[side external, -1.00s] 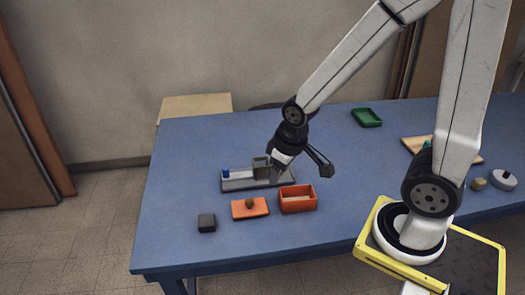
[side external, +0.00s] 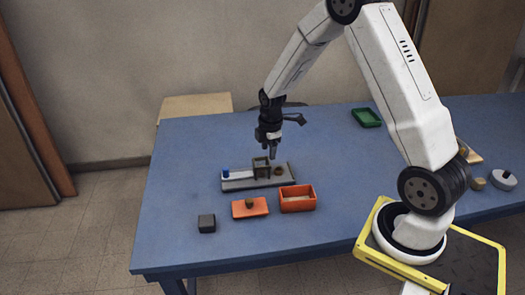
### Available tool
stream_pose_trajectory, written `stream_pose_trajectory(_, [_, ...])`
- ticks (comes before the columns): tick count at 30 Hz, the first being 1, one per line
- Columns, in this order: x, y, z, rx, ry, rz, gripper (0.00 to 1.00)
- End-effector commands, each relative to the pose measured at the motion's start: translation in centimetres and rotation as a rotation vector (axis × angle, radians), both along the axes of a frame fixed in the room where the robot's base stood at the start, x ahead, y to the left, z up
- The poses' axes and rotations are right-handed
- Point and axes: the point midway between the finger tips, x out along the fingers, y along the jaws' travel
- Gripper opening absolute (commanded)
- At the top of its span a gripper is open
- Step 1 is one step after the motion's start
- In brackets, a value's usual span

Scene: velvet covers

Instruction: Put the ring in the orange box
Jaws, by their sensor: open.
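A small brown round thing, probably the ring (side external: 279,170), sits on the right part of a grey base (side external: 240,184) behind the box. My gripper (side external: 272,155) points down above the base, beside the grey upright block (side external: 261,170). It is open, and nothing shows between its fingers. The fingertips are small here, and their exact height above the base is unclear.
A blue piece (side external: 225,174) with a white strip is at the base's left end. A dark cube (side external: 207,223) lies front left. A green tray (side external: 366,117) is at the back.

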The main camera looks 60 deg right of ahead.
Motion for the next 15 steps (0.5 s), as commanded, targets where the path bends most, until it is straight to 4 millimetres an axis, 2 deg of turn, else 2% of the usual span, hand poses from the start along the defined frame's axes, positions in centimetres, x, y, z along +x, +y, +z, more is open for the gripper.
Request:
stream_pose_trajectory(1, [0.3, -1.0, -0.9, 0.000, 0.012, 0.043, 0.59])
stream_pose_trajectory(9, [1.4, -5.8, -4.6, 0.001, 0.052, 0.316, 0.59])
stream_pose_trajectory(15, [1.5, -7.9, -6.4, 0.007, 0.069, 0.444, 0.59])
